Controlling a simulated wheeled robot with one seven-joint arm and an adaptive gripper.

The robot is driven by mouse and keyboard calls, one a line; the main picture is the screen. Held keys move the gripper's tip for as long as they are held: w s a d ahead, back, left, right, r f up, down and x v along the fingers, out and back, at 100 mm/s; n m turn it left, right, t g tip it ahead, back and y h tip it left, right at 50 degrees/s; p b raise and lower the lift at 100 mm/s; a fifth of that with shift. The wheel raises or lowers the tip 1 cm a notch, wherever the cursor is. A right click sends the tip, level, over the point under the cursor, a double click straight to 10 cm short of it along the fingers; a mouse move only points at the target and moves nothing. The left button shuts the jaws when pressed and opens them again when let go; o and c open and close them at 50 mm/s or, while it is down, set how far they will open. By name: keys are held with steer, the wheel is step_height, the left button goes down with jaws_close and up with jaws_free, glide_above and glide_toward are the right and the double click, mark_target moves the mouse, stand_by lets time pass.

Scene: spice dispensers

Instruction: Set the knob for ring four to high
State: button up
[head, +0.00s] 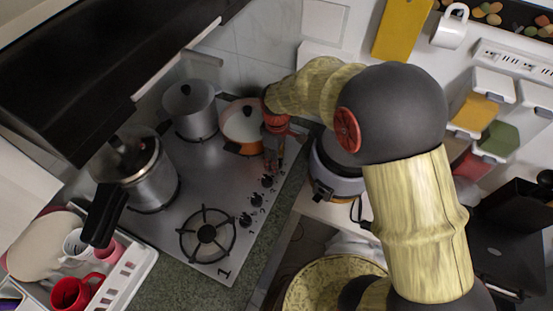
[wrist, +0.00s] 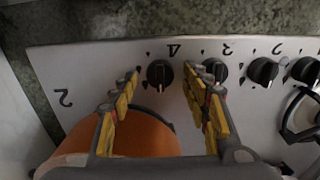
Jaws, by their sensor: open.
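The knob marked 4 (wrist: 160,72) is a small black dial on the steel cooktop (wrist: 100,65). Its light pointer mark faces down in the wrist view. My gripper (wrist: 162,82) is open, with yellow-padded fingers on either side of this knob; contact cannot be told. The right finger partly covers the knob by the 3 (wrist: 216,68). In the head view my gripper (head: 277,158) reaches down at the far end of the knob row, and knob four cannot be made out clearly there.
Further knobs (wrist: 263,71) continue to the right in the wrist view. An orange pan (head: 240,125), a steel pot (head: 189,108) and a pressure cooker (head: 140,168) stand on the cooktop. A grey and orange cooker (head: 338,182) stands right of my gripper. The front burner (head: 207,233) is empty.

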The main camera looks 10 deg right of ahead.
steer(key=shift+f, duration=0.15)
steer(key=shift+c, duration=0.8)
steer(key=c, duration=1)
